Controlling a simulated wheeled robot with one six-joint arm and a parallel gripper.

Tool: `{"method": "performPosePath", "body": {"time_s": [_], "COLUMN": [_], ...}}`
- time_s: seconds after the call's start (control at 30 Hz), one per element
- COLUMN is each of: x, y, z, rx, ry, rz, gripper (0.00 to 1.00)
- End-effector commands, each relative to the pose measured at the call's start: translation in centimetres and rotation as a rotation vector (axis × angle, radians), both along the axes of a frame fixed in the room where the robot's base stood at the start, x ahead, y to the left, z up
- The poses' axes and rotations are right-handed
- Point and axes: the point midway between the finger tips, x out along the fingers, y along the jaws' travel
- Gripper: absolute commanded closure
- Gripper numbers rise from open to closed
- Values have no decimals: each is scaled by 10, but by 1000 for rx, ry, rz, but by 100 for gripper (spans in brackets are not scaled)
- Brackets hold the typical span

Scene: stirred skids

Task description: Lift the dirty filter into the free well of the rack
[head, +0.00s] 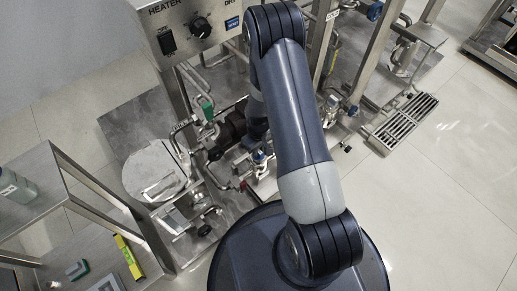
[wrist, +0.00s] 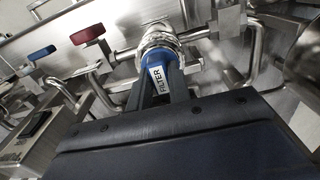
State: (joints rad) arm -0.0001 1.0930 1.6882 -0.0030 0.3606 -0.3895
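In the wrist view a blue part with a white label reading FILTER (wrist: 157,74) stands in line with a ribbed silver fitting on the pipework. I cannot tell whether it is dirty. My gripper (wrist: 160,86) has its two dark fingers on either side of the blue part, close along its flanks. Whether they press on it or leave a small gap does not show clearly. In the head view my arm covers much of the skid, and my fingertips cannot be made out there. I cannot pick out the rack or its free well in either view.
Red (wrist: 87,34) and blue (wrist: 41,53) valve handles stand left of my gripper, with steel pipes around it. In the head view, a control box (head: 190,30), a round lidded vessel (head: 156,170) and a steel cart (head: 90,190) stand left. Open floor (head: 440,180) lies right.

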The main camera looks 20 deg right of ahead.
Motion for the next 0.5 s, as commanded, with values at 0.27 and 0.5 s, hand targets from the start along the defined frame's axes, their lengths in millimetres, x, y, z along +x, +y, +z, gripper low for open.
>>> {"method": "performPosePath", "body": {"time_s": [0.27,0.5], "x": [0,0], "y": [0,0], "z": [0,2], "rx": [0,0], "ry": [0,-1], "rz": [0,0], "gripper": [100,100]}}
